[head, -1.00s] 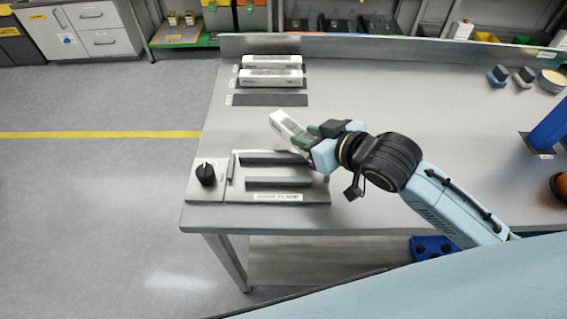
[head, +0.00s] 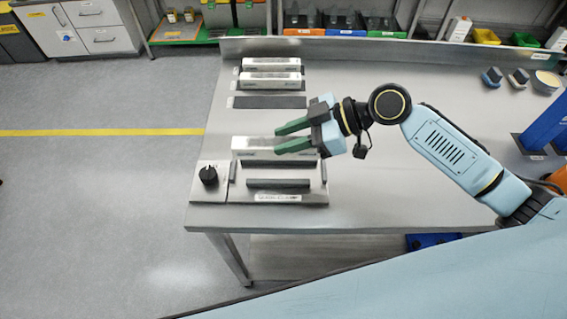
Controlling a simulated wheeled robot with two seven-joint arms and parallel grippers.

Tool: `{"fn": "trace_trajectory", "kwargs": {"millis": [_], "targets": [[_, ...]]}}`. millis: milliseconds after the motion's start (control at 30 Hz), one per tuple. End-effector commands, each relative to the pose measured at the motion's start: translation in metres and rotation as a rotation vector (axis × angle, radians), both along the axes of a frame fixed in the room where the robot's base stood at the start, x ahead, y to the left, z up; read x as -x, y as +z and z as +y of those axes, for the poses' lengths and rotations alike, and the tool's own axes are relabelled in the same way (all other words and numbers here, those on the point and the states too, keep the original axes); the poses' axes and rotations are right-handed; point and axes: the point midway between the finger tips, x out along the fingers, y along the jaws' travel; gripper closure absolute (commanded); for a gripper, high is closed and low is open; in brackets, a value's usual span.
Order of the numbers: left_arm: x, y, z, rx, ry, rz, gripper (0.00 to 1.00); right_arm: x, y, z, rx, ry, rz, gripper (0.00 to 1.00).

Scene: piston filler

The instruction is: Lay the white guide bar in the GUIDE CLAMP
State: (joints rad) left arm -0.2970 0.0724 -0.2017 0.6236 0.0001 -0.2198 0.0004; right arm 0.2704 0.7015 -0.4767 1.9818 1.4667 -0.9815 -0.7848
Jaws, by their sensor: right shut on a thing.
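The white guide bar (head: 251,146) is in my right gripper (head: 286,136). The green fingers are shut on its right half. The bar lies level, left to right in the picture, over the back edge of the GUIDE CLAMP (head: 278,184). It covers part of the clamp's back dark rail; whether it touches the clamp I cannot tell. The front dark rail and the label on the front edge show clear. My left gripper is not in view.
A black knob (head: 208,175) on a light plate stands left of the clamp. Two more white bars (head: 270,64) lie at the back left, with an empty dark slot (head: 269,102) in front. The bench middle is clear. A blue stand (head: 545,125) is at the right.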

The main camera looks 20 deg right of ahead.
Motion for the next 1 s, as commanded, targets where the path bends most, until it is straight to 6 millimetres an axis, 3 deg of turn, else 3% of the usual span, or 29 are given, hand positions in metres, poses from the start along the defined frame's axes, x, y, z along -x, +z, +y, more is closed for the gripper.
{"fn": "trace_trajectory", "kwargs": {"millis": [100,500,767,800,933,1000], "targets": [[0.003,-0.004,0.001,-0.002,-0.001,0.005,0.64,0.0,-0.024,0.0,-0.002,-0.003,0.003,0.98],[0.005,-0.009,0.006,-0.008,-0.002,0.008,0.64,0.0,-0.071,0.0,-0.002,-0.005,0.002,0.98],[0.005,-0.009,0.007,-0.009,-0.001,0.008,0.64,0.0,-0.076,0.0,0.001,-0.003,0.0,0.98],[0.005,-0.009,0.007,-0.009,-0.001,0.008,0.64,0.0,-0.077,0.0,0.003,-0.004,0.001,0.66],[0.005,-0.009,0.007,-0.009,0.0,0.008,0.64,0.0,-0.076,0.0,0.002,-0.004,0.001,0.49],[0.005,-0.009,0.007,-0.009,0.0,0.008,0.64,0.0,-0.076,0.0,0.002,-0.004,0.001,0.48]]}}
